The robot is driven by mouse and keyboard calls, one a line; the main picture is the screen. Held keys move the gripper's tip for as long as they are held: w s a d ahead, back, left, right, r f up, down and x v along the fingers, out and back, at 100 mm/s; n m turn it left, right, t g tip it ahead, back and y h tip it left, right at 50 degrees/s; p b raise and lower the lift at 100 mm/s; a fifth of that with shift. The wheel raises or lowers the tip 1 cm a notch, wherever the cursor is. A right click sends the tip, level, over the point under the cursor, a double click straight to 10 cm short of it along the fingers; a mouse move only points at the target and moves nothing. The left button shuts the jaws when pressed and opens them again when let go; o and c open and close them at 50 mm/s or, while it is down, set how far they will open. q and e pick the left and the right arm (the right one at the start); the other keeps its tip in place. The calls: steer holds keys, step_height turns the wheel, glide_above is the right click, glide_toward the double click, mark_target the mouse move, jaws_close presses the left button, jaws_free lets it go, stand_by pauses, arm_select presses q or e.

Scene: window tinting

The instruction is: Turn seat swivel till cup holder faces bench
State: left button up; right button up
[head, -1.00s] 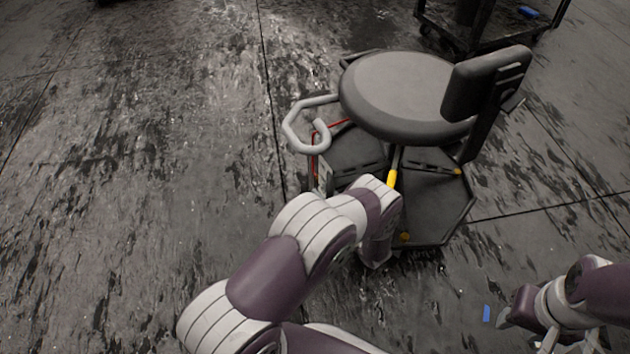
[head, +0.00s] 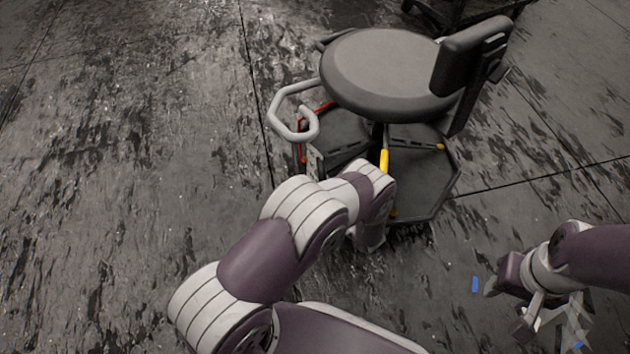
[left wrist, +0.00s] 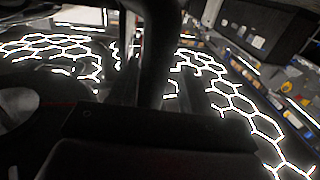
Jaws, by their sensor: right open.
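A rolling seat (head: 388,72) with a round grey cushion and a backrest (head: 470,58) at its right stands right of centre in the head view. A pale bent tube ending in an open loop (head: 296,122), which may be the cup holder, sticks out at its left. A yellow-tipped lever (head: 384,161) is under the cushion. My left gripper (head: 368,236) is low by the near side of the seat's base; its fingers are hidden. The left wrist view is mostly dark close shapes. My right gripper (head: 553,325) is open and empty at lower right, apart from the seat.
The seat's dark base tray (head: 428,180) sits low over the floor. A dark cart frame (head: 462,14) stands behind, at the top. The stained floor (head: 120,150) at the left is clear. I cannot identify a bench.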

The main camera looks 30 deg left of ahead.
arm_select(q)
steer(key=shift+w+d, duration=0.1)
steer(key=shift+d, duration=0.05)
steer(key=p+v, duration=0.3)
steer(key=v, duration=0.9)
steer(key=shift+s+d+p, duration=0.2)
steer(key=shift+s+p, duration=0.05)
steer(key=shift+p, duration=0.15)
